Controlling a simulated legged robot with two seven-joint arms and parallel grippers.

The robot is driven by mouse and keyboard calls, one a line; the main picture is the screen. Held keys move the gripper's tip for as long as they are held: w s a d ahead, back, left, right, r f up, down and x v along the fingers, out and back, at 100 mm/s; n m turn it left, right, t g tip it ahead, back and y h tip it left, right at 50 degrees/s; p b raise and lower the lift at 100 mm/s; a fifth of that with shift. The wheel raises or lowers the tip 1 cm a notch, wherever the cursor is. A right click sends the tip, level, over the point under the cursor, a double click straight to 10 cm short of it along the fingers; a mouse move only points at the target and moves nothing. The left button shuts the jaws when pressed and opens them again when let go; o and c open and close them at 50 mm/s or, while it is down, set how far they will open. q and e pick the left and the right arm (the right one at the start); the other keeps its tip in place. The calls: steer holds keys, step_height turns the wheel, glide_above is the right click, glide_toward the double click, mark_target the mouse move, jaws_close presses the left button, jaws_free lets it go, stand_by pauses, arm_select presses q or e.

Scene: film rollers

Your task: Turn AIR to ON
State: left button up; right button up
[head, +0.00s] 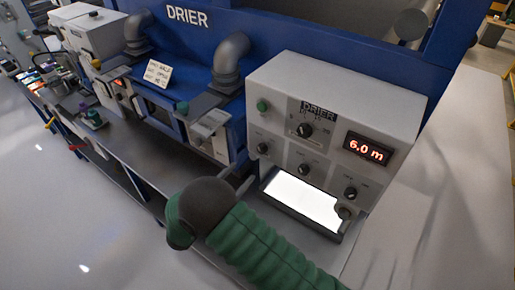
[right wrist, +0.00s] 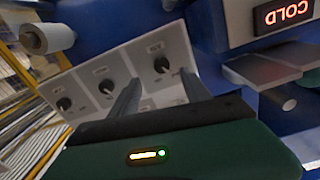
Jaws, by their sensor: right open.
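In the right wrist view, a pale panel (right wrist: 130,62) shows tilted, with several black knobs on it. One knob (right wrist: 162,66) shows between and beyond the fingers; another knob (right wrist: 106,87) is left of them, and a third knob (right wrist: 64,103) is farther left. The small labels are too blurred to read, so I cannot tell which knob is AIR. My right gripper (right wrist: 160,78) is open and empty, with its two dark fingers apart in front of the panel. My left gripper is not in view.
In the head view, the grey DRIER box (head: 335,100) carries knobs, a red display (head: 367,149) reading 6.0 m and a bright white screen (head: 303,199). The blue machine (head: 180,50) stands behind. In the right wrist view, a display (right wrist: 289,12) reads COLD.

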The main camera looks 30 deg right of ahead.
mark_target(260, 152)
steer(key=d, duration=0.2)
steer(key=d+p, duration=0.1)
steer(key=d, duration=0.1)
steer(key=w+d+r+p, duration=0.1)
steer(key=d, duration=0.1)
steer(key=shift+d+r, duration=0.1)
steer(key=w, duration=0.1)
steer(key=w+d+p, duration=0.2)
steer(key=shift+w+f, duration=0.3)
steer(key=shift+w, duration=0.05)
steer(key=shift+d, duration=0.4)
steer(key=shift+s+d+f, duration=0.1)
steer(key=shift+s+d, duration=0.3)
steer(key=shift+d, duration=0.5)
steer(key=shift+c, duration=0.9)
steer(key=shift+f, duration=0.1)
steer(key=shift+c, duration=1.3)
steer(key=shift+w+a, duration=0.25)
steer(key=shift+a, duration=0.25)
steer(key=c, duration=0.7)
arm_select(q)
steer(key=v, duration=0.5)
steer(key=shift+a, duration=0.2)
arm_select(e)
jaws_close()
steer(key=shift+s+d, duration=0.1)
